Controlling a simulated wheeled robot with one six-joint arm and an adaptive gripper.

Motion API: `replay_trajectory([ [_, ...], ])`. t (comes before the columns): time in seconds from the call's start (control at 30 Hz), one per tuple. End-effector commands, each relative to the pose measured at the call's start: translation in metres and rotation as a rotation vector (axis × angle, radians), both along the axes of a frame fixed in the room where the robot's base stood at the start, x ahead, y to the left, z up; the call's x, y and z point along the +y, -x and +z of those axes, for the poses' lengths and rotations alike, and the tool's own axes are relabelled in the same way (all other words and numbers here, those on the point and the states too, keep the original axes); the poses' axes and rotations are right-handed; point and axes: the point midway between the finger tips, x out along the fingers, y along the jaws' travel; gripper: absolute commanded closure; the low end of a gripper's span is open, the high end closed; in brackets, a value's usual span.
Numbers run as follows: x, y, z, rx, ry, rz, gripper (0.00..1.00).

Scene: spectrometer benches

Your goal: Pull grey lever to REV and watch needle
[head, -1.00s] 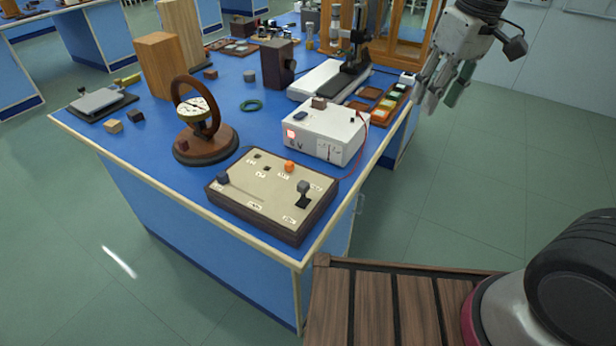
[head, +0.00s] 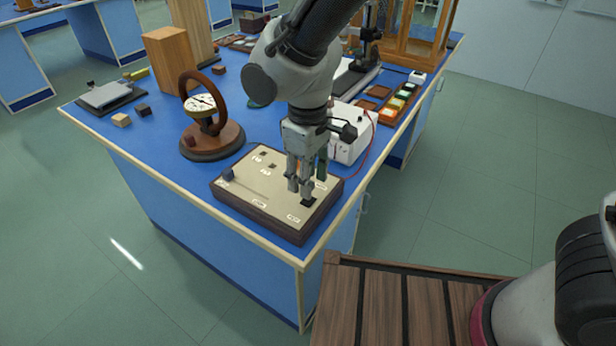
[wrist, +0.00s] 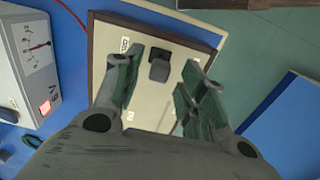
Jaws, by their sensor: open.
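The control panel (head: 250,195), a cream plate on a dark box, lies at the blue bench's front corner. My gripper (head: 300,190) is over its right side, fingers pointing down. In the wrist view the grey lever (wrist: 159,66) shows its dark knob between the fingertips of my open gripper (wrist: 162,72), with a gap on both sides. In the head view the fingers hide most of the lever; its dark base shows. The ring-shaped instrument (head: 205,115) has a pale dial with a dark needle (head: 200,103). The panel's labels are too small to read surely.
A white meter box (head: 352,140) with a red wire stands behind my gripper, partly hidden; it also shows in the wrist view (wrist: 28,60). A dark knob (head: 228,174) stands at the panel's left end. Open floor lies to the right of the bench.

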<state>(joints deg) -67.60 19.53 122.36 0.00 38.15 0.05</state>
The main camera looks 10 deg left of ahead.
Motion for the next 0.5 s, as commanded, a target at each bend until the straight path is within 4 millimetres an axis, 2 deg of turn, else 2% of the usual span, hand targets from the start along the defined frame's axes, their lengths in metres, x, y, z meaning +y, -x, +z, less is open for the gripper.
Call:
replay_trajectory([
  [0.1,-0.0001,-0.0001,-0.007,0.0,0.0,0.0,0.59],
  [0.37,-0.0002,-0.0002,-0.0079,0.0,-0.001,-0.001,0.61],
  [0.5,-0.0003,-0.0002,-0.0078,0.0,-0.001,-0.001,0.86],
])
